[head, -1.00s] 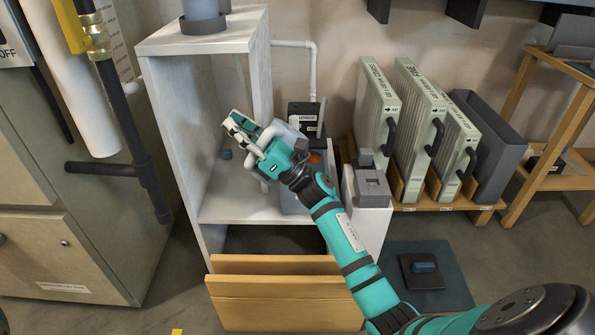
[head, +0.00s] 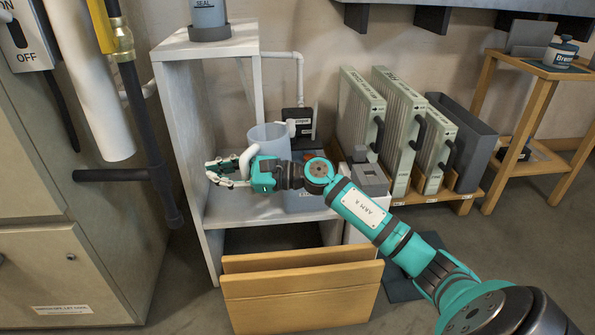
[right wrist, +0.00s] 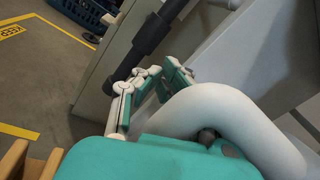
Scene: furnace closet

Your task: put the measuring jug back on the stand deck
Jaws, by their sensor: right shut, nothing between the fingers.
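The measuring jug (head: 268,138) is a translucent bluish cup. It appears upright in the white stand, behind my right wrist, which hides its lower part and base. I cannot tell what it rests on. The pale stand deck (head: 228,211) shows below my arm. My right gripper (head: 212,171) is shut and empty, reaching left across the stand above the deck. It also shows in the right wrist view (right wrist: 146,88). A white curved piece beside it fills much of the wrist view; I cannot tell whether it belongs to the jug. My left gripper is out of view.
A grey box (head: 303,202) sits at the deck's right side, with a black device (head: 299,122) behind. Wooden panels (head: 300,300) stand low in front. Pleated filters (head: 405,115) stand in a rack at right. A dark pipe (head: 120,174) and cabinet are at left.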

